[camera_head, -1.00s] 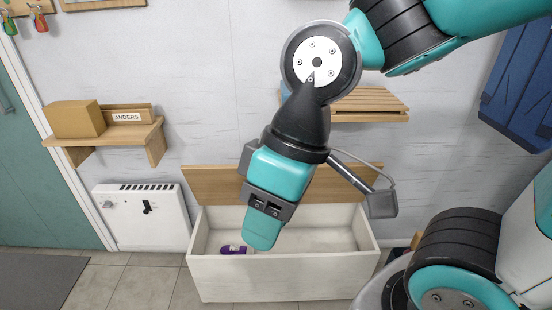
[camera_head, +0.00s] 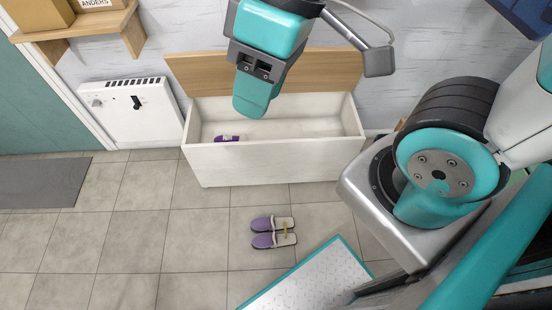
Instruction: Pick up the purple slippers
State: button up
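A pair of purple and pale grey slippers lies side by side on the tiled floor in front of the bench chest: the upper slipper (camera_head: 262,224) and the lower slipper (camera_head: 263,241). A small yellowish piece shows at their right part. Another purple item (camera_head: 227,138) lies inside the open chest (camera_head: 275,160) at its left end, mostly hidden by the front wall. My gripper (camera_head: 254,104) points down over the chest, well above and apart from the slippers. I see it from the side with its fingers overlapping, so its opening is hidden.
The chest's wooden lid (camera_head: 315,68) stands raised against the wall. A teal-edged metal platform (camera_head: 310,280) is below right of the slippers. Floor left of the slippers is clear.

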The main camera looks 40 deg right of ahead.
aim_at(263, 225)
jog(key=k, duration=1.4)
jog(key=z, duration=0.95)
jog(key=i, duration=0.7)
jog(key=u, duration=2.15)
